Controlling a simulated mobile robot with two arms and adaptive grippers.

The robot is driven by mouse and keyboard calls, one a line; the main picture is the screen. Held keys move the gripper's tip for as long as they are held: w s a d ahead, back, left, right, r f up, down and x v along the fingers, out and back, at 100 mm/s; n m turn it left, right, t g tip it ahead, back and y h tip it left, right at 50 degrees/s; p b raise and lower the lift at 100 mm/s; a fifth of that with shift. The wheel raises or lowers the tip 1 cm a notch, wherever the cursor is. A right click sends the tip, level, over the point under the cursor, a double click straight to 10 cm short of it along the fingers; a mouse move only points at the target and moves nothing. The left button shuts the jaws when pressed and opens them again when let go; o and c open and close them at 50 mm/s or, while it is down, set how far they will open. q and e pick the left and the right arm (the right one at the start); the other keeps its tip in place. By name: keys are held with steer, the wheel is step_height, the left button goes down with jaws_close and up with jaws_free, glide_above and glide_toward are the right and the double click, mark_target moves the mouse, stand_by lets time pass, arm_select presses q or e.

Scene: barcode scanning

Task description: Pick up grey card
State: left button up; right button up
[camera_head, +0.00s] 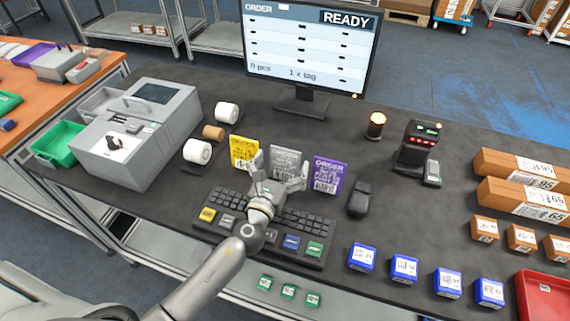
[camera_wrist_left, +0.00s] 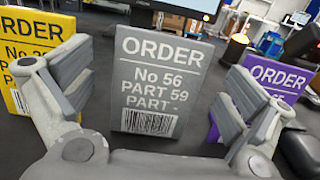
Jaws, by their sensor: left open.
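The grey card (camera_head: 287,161) stands upright on the dark table between a yellow card (camera_head: 243,152) and a purple card (camera_head: 328,175). In the left wrist view the grey card (camera_wrist_left: 158,85) faces me, with "ORDER" and a barcode readable on it. My left gripper (camera_head: 281,178) is right in front of the grey card, over the keyboard. Its fingers (camera_wrist_left: 158,95) are spread apart, one on each side of the card's face, with a gap on both sides. The gripper hides the lower part of the card in the head view. My right gripper is not in view.
The keyboard (camera_head: 222,201) lies under my left arm. The yellow card (camera_wrist_left: 38,45) and purple card (camera_wrist_left: 276,80) stand close behind the fingers. A black mouse (camera_head: 360,199) lies to the right, the monitor (camera_head: 308,45) stands behind, and a grey printer (camera_head: 130,140) stands left.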

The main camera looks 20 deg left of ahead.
arm_select(q)
steer(key=shift+w+f, duration=0.1)
steer(key=shift+w, duration=1.05)
steer(key=shift+s, duration=0.1)
steer(key=shift+c, duration=0.9)
steer(key=c, duration=0.8)
steer(key=shift+c, duration=0.3)
steer(key=shift+r, duration=0.2)
